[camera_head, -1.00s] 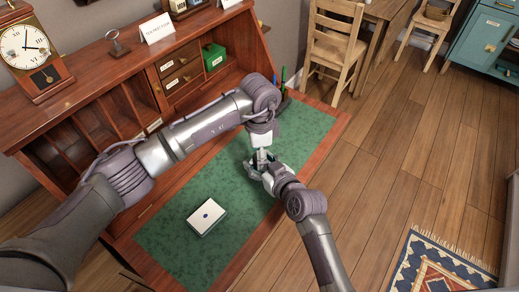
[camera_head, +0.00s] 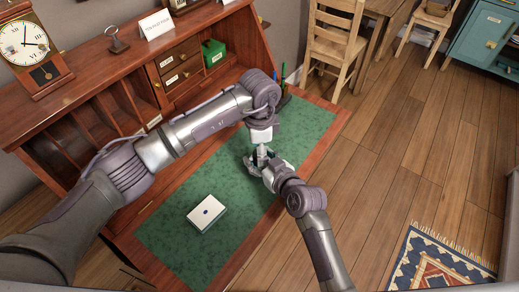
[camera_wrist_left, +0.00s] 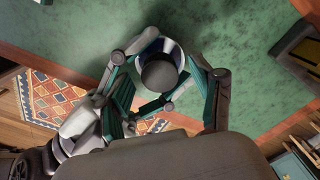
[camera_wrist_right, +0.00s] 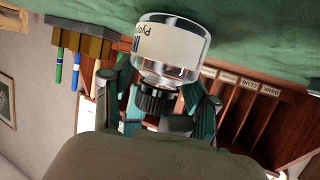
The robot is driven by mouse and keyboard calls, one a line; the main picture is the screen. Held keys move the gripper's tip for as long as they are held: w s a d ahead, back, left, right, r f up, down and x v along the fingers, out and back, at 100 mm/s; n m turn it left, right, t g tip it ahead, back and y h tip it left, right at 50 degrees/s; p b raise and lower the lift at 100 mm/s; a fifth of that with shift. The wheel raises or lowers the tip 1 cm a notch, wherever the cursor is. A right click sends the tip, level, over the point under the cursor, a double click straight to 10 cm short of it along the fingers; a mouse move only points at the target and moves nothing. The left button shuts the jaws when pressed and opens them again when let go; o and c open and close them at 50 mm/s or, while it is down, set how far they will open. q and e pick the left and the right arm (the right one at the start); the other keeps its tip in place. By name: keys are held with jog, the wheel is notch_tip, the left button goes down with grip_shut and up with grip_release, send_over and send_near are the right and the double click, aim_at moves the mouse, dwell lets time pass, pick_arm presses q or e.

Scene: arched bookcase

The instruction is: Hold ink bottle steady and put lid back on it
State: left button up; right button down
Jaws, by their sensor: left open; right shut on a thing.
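The ink bottle (camera_wrist_right: 168,48) is clear glass with a white label. In the right wrist view, its base faces the desk's green mat and its black lid (camera_wrist_right: 157,100) is at the neck. From above in the left wrist view, the lid (camera_wrist_left: 159,74) is a dark disc over the bottle; I cannot tell how tightly it sits. My left gripper (camera_wrist_left: 168,80) is open, its fingers apart on either side of the lid. My right gripper (camera_head: 262,165) is shut on the bottle from the front right; its contact is partly hidden.
The green desk mat (camera_head: 185,225) is mostly clear. Pens (camera_wrist_right: 75,68) stand in a holder near the bookcase.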

pick_arm(q)
jog(key=shift+r, duration=2.25)
notch_tip(320, 180, up, 4)
jog(key=shift+f, duration=0.25)
jog(key=shift+c, duration=0.2)
jog(key=shift+f, duration=4.05)
